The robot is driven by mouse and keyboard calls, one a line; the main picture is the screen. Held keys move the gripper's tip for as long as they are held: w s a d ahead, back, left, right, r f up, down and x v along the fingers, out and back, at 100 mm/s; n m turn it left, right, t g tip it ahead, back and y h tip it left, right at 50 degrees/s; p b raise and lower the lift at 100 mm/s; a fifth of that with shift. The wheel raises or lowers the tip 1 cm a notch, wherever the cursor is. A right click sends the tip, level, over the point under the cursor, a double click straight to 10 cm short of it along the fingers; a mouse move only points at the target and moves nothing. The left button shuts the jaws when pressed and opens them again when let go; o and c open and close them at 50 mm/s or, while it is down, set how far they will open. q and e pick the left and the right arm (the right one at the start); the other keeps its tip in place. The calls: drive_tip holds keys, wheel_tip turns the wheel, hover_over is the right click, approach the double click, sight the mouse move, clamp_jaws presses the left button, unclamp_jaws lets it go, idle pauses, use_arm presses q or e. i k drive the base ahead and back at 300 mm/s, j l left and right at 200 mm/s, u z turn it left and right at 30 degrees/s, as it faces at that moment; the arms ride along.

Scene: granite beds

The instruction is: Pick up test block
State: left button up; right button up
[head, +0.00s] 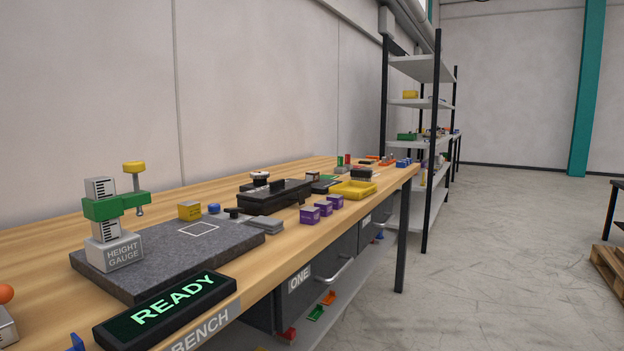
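No block carries a readable "test block" label, so I cannot tell for certain which one it is. A small yellow block (190,211) stands at the back of the dark granite plate (178,258), right of the height gauge (112,230). A small blue piece (214,208) is beside it. Neither of my grippers is in view.
A "READY" display (168,311) lies at the front edge of the wooden bench (60,229). A black vise-like device (275,198) and a yellow tray (353,189) are farther along. Shelving (422,68) stands beyond. The concrete floor (480,260) to the right is mostly clear.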

sight(314, 177)
drive_tip(key=i+l+u, duration=0.1)
drive_tip(key=u, duration=0.3)
drive_tip(key=l+u, duration=0.1)
drive_tip(key=u, duration=0.3)
drive_tip(key=i+l+u, duration=0.1)
drive_tip(key=u, duration=0.25)
drive_tip(key=l+u, duration=0.25)
drive_tip(key=u, duration=0.15)
